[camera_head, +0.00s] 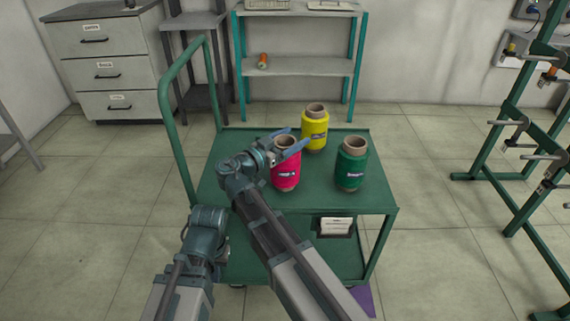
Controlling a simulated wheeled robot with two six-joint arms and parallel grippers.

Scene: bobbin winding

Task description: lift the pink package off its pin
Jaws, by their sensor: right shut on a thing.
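The pink package (286,178) is upright on the left part of the green cart top, with a brown core tube showing at its top. My right gripper (289,141) has its blue fingers on either side of this core tube and is shut on the package. The package looks level with its neighbours; I cannot tell whether its base touches the cart. Its pin is hidden inside the package. My left arm is bent at the lower left, and its gripper does not show.
A yellow package (314,132) stands behind the pink one, and a green package (351,168) stands to its right, with a gap between. The green cart (330,198) has a tall handle (175,130) at left. A peg rack (520,125) stands at far right.

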